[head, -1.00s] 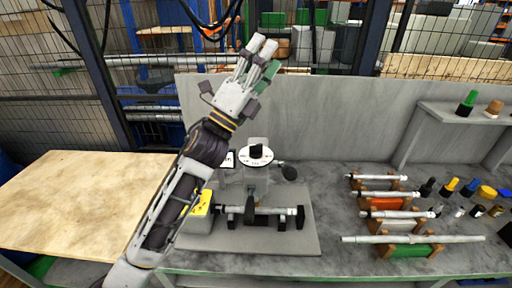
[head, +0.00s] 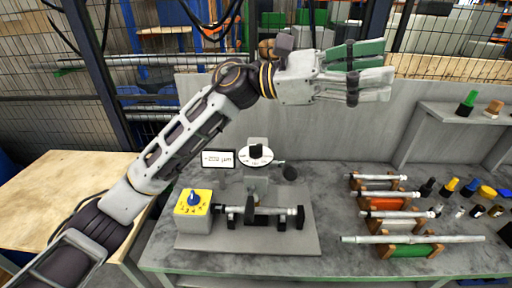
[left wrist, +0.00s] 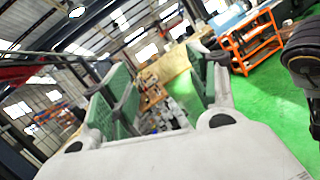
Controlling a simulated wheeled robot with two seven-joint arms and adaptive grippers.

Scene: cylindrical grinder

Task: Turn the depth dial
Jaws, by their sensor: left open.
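The grinder has a white round dial with a black knob (head: 256,154) on top. A yellow-faced box with a blue knob (head: 194,198) and printed numbers stands to its left; which of the two is the depth dial is not labelled. A small display (head: 218,158) beside the white dial shows a reading in µm. My left gripper (head: 372,70) is open and empty, high above the bench, up and to the right of the white dial, touching nothing. Its green-padded fingers also show in the left wrist view (left wrist: 165,88). My right gripper is not in view.
The grinder base plate (head: 250,244) sits on the grey bench, with a shaft (head: 268,211) mounted across it. Several rods lie on coloured holders (head: 412,250) at right, near small bottles. A grey back panel (head: 350,135) stands behind. A wooden table (head: 70,195) is at left.

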